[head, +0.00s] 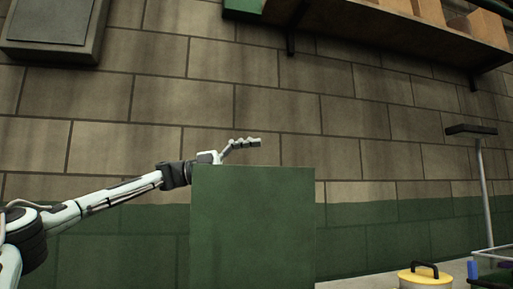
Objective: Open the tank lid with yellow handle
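No lid with a yellow handle can be made out. A plain dark green upright panel or box (252,230) stands in the middle of the head view, and I cannot tell whether it is part of the tank. My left arm reaches in from the left, and my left gripper (243,146) is just above the green panel's top edge. Its fingers point right and are seen side-on, so I cannot tell whether they are open or touch the panel. The gripper's base is partly hidden by the panel. My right gripper is not in view.
A yellow round lid or pot with a black handle (424,272) is at the bottom right. Beside it are a grey post with a flat dark top (484,180) and a wire rack (492,254). A wooden shelf (390,30) hangs high on the block wall (345,105).

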